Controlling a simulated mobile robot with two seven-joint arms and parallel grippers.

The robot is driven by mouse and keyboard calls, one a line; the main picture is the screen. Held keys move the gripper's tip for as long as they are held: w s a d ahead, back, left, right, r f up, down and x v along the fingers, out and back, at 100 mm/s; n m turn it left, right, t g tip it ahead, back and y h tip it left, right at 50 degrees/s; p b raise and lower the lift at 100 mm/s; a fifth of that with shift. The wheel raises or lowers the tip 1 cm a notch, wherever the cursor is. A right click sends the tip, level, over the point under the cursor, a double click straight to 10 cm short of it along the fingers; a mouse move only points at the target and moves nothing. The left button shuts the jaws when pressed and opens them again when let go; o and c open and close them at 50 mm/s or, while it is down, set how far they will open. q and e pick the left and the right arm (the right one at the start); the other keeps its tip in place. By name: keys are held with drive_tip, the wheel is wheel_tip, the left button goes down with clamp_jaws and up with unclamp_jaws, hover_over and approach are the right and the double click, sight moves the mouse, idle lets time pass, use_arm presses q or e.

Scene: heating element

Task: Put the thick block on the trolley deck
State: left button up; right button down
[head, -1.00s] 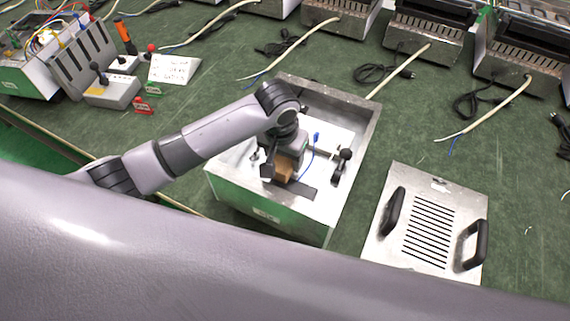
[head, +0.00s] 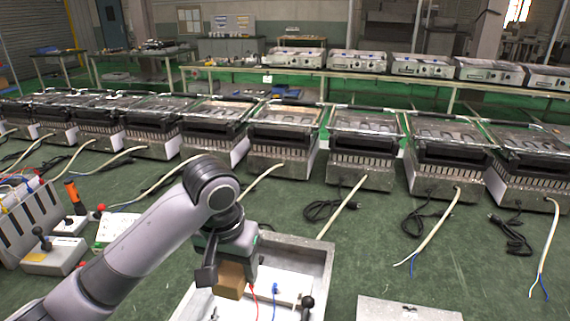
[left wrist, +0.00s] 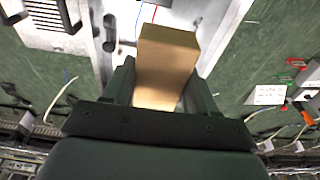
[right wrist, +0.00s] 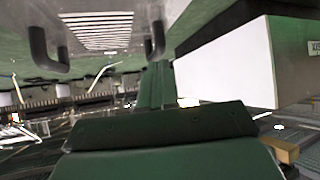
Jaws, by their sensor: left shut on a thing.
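My left gripper (head: 226,262) is shut on a brown block (head: 229,281), held over the open metal casing (head: 318,262) in the head view. In the left wrist view the block (left wrist: 168,58) sits between the two dark green fingers (left wrist: 160,88), with the bright casing behind it. I cannot tell from these frames how thick it is beside other blocks. My right gripper (right wrist: 156,84) shows only in the right wrist view, its fingers together with nothing seen between them. I cannot make out a trolley deck in any view.
A slotted metal panel with black handles (right wrist: 100,32) shows in the right wrist view, near a white-sided box (right wrist: 235,65). Several heater units (head: 365,150) with loose cables line the back.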

use_arm(q)
drive_tip(key=s+a+f+n, duration=0.1)
drive_tip(key=s+a+n, duration=0.1)
drive_tip(key=s+a, duration=0.3)
drive_tip(key=a, duration=0.4)
drive_tip(key=shift+a+f, duration=0.2)
drive_tip(key=shift+a, duration=0.2)
